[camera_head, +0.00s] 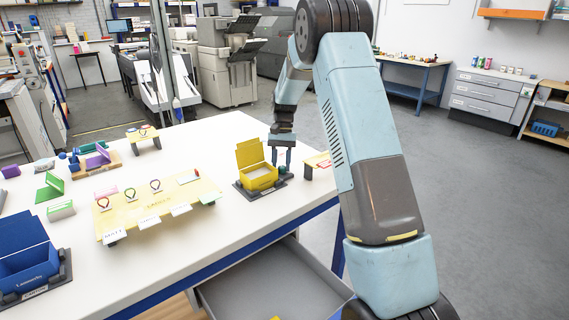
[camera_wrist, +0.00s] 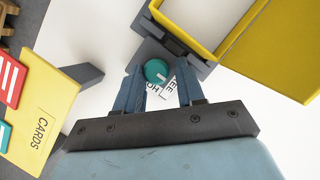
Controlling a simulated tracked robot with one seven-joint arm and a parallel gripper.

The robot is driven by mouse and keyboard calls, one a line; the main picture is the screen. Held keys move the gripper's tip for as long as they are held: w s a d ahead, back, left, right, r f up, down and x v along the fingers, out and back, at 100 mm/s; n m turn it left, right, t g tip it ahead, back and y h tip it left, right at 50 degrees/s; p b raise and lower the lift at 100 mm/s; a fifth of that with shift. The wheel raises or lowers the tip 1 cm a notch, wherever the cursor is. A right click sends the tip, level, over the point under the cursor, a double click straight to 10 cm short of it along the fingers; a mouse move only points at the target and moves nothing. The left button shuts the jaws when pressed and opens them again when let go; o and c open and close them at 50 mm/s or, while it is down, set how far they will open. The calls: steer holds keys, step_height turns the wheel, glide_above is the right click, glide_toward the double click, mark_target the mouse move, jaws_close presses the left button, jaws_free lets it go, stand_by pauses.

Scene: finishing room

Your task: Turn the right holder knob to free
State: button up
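The right holder's knob (camera_wrist: 156,71) is a round teal knob with a short white mark, beside the dark holder (camera_wrist: 196,66) of the open yellow box (camera_wrist: 160,12). Its mark points toward the lower-right part of its rim. The partly covered labels near it read "HO" and "EE"; I cannot tell which the mark points to. My gripper (camera_wrist: 159,80) is open and empty, pointing down, with one finger on each side of the knob. I see no contact. In the head view my gripper (camera_head: 283,152) is just right of the yellow box (camera_head: 250,154); the knob is not clear there.
A wooden board (camera_head: 160,205) with rings and labels lies left of the yellow box. A blue box (camera_head: 27,262) stands at the near left. A small card stand (camera_head: 318,161) is close on the gripper's right. A drawer (camera_head: 262,285) is open below the table.

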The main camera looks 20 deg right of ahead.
steer(key=o, duration=0.4)
steer(key=shift+c, duration=0.2)
steer(key=shift+d, duration=0.1)
steer(key=v, duration=1.3)
steer(key=shift+w+r, duration=0.2)
steer(key=shift+w, duration=0.05)
